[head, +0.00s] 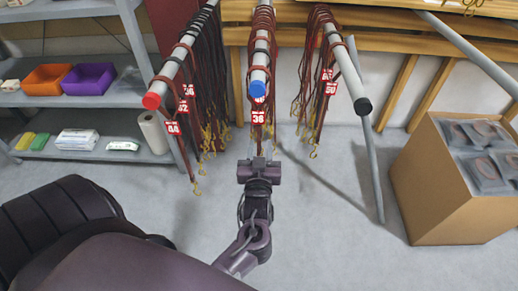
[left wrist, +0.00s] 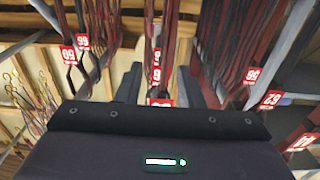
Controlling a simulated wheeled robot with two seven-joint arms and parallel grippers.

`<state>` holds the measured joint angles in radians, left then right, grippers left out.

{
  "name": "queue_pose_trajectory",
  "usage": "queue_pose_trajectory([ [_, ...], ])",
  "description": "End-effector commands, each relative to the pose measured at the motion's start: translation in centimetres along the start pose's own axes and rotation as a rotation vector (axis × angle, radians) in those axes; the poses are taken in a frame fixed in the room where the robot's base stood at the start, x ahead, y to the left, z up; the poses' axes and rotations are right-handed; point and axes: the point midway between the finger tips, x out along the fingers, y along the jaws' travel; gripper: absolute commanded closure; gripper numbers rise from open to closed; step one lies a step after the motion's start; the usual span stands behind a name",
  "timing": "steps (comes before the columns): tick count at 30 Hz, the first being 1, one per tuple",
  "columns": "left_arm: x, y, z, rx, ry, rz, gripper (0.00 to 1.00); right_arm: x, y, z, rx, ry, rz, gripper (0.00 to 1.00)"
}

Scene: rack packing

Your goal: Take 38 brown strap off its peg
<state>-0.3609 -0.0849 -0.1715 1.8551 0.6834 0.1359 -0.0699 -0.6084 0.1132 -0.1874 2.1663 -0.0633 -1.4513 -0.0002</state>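Brown straps with a red number tag (head: 258,118), which looks like 36 or 38, hang from the middle peg (head: 259,74) with the blue end cap. Another tag is partly hidden behind it. My left gripper (head: 258,158) is just below this tag, pointing at the hanging straps. In the left wrist view its two fingers (left wrist: 160,88) are apart, with brown straps (left wrist: 158,35) hanging beyond and between them. The nearest tag (left wrist: 160,102) there is mostly hidden by the gripper body. No strap is visibly gripped. My right gripper is not in view.
A red-capped peg (head: 152,101) with tagged dark straps is at left, and a black-capped peg (head: 362,106) with brown straps at right. A grey shelf (head: 95,100) with bins stands far left. An open cardboard box (head: 440,200) stands right.

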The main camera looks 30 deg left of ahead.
Motion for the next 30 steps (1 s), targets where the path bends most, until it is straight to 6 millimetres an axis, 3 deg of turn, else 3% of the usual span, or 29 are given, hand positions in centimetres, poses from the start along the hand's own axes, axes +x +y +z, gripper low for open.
queue_pose_trajectory([
  [8, 3.4, -0.3, 0.0, 0.001, 0.003, 0.001, 0.66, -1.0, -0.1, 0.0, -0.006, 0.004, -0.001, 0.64],
  [15, 6.7, -0.6, 0.1, -0.001, 0.0, 0.003, 0.66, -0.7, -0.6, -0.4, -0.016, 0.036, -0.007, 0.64],
  [24, 7.1, -0.6, 0.1, -0.001, -0.002, 0.003, 0.66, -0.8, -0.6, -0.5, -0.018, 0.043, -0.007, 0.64],
  [30, 7.1, -0.6, 0.1, -0.001, -0.002, 0.003, 0.92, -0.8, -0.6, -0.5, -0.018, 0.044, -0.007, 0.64],
])
